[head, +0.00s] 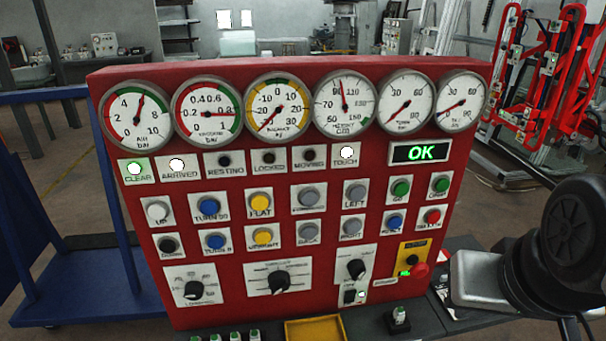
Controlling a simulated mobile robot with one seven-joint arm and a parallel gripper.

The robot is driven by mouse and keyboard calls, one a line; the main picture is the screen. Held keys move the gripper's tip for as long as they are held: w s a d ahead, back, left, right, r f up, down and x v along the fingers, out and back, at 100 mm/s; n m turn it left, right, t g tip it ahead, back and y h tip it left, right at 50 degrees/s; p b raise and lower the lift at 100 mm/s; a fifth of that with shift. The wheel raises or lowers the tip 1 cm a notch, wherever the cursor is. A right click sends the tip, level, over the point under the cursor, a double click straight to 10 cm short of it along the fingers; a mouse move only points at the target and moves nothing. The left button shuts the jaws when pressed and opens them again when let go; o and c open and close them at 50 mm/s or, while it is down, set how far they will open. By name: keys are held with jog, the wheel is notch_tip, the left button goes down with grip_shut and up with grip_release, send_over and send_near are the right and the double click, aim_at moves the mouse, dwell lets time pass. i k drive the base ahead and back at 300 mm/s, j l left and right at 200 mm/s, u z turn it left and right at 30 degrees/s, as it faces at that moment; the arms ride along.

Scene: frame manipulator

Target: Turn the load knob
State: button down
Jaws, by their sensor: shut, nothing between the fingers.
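A red control panel (335,190) fills the middle of the head view. Three black rotary knobs sit along its lower part: a left knob (193,291), a middle knob (280,281) with a wide scale, and a right knob (356,268). Their labels are too small to read surely, so I cannot tell which is the load knob. A black and grey part of my arm shows at the right edge, apart from the knobs. My gripper's fingers are not visible.
Several dials line the panel's top. The CLEAR (135,169), ARRIVED (177,165) and TOUCH (347,153) lamps are lit; the display (420,152) reads OK. A yellow tray (314,328) lies below; a blue frame (80,275) stands left.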

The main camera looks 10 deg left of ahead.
aim_at(194, 290)
jog(key=u, duration=1.75)
